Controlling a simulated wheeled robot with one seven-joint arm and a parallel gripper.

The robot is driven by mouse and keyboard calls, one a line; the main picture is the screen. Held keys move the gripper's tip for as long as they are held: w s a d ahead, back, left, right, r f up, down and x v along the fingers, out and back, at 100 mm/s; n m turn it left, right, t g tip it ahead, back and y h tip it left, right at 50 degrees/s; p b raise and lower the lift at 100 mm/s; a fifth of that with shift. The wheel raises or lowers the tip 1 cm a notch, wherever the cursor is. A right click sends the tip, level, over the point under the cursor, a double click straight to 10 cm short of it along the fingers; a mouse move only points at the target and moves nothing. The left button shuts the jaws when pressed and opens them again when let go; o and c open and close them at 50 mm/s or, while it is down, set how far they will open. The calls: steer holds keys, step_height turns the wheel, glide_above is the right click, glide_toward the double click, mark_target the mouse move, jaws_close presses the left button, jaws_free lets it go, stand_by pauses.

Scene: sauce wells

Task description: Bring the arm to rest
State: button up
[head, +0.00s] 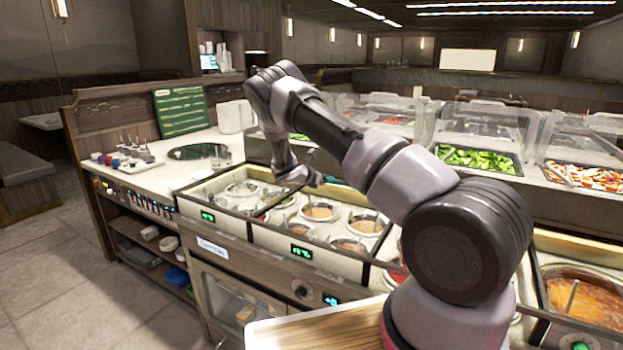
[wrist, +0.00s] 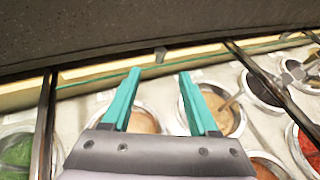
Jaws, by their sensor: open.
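My gripper shows in the wrist view (wrist: 160,85) with its two teal fingers spread apart and nothing between them. It is over the sauce wells, near the wooden edge at their back. In the head view my arm reaches out to the left over the counter, bent at the elbow. The gripper's fingertips are hard to make out there. Round sauce wells show under the arm, among them a tan sauce well (head: 319,211). In the wrist view a tan sauce well (wrist: 143,121) lies partly behind the fingers, and a red sauce well (wrist: 308,152) is at the right.
Clear covers (head: 484,128) stand over food pans on the right, with a pan of green vegetables (head: 478,160). A green menu board (head: 181,110) stands at the left back. A wooden board (head: 320,332) lies in front. An orange soup well (head: 585,300) is at the right.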

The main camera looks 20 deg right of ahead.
steer(key=s+r+m+g+y, duration=0.2)
steer(key=s+r+m+y, duration=0.2)
steer(key=s+r+m, duration=0.65)
steer(key=s+r+m+g+y, duration=0.1)
steer(key=s+r+m+y, duration=0.2)
steer(key=s+r+m, duration=0.7)
steer(key=s+a+r+m+t+y, duration=0.1)
steer(key=s+a+r+m+y, duration=0.1)
steer(key=s+r, duration=0.3)
steer(key=s+a+r+m+t+y, duration=0.2)
steer(key=s+a+r, duration=0.3)
steer(key=s, duration=0.8)
steer(key=s+a+r+m+t+y, duration=0.2)
steer(key=s+a+r+y, duration=0.1)
steer(key=s+r, duration=0.3)
steer(key=s+a, duration=0.1)
steer(key=s, duration=0.1)
steer(key=shift+s, duration=0.4)
steer(key=shift+c, duration=0.3)
